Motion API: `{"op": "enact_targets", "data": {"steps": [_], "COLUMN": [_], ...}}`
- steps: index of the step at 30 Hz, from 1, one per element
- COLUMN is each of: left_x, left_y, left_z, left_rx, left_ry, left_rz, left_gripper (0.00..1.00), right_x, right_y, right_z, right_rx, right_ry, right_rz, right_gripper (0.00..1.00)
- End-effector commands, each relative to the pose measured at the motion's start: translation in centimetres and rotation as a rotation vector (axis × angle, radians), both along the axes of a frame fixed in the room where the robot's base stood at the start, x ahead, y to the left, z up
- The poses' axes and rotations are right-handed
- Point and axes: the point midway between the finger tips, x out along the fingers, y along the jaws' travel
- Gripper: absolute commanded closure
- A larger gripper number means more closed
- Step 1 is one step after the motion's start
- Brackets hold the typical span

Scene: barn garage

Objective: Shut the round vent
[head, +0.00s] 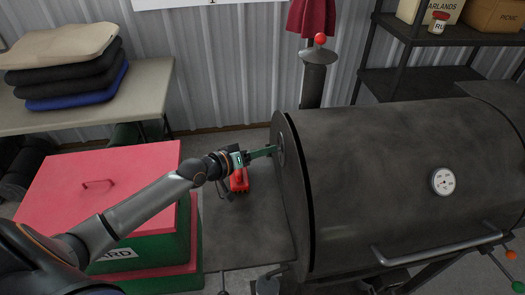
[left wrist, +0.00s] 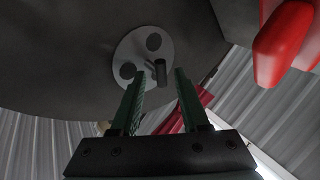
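The round vent is a grey disc (left wrist: 136,52) on the end wall of the dark barrel grill (head: 400,150). It has dark round holes and a short post (left wrist: 160,72) standing out from it. In the head view the vent (head: 281,150) shows edge-on at the grill's left end, partly hidden by my fingers. My left gripper (head: 272,151) reaches it from the left. In the left wrist view the gripper (left wrist: 160,75) is open, with one finger on each side of the post and a gap visible on both sides. My right gripper is not in view.
A red object (head: 239,181) lies on the side shelf (head: 245,235) below my left gripper. A red-lidded green box (head: 120,170) stands under my left arm. A chimney (head: 313,82) rises behind the grill. A table (head: 150,90) with stacked cushions stands at the back left.

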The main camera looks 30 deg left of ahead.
Motion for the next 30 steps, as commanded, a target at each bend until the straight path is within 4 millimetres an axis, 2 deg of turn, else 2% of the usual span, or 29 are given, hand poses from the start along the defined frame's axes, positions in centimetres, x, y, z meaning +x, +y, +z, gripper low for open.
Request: {"op": "enact_targets", "data": {"steps": [1,9,12,30], "left_x": [-0.01,-0.02,-0.02,-0.07], "left_y": [0.00,0.03,0.04,0.04], "left_z": [0.00,0.00,0.00,-0.26], "left_rx": [0.000,0.000,0.000,0.032], "left_ry": [0.000,0.000,0.001,-0.040], "left_rz": [0.000,0.000,0.001,0.002], "left_gripper": [0.62,0.92,1.00,1.00], "right_x": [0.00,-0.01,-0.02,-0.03], "right_y": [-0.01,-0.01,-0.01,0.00], "right_z": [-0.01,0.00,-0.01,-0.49], "right_rx": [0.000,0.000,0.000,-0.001], "right_ry": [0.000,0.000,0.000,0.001], "right_rz": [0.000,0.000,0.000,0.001], "right_gripper": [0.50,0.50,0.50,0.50]}}
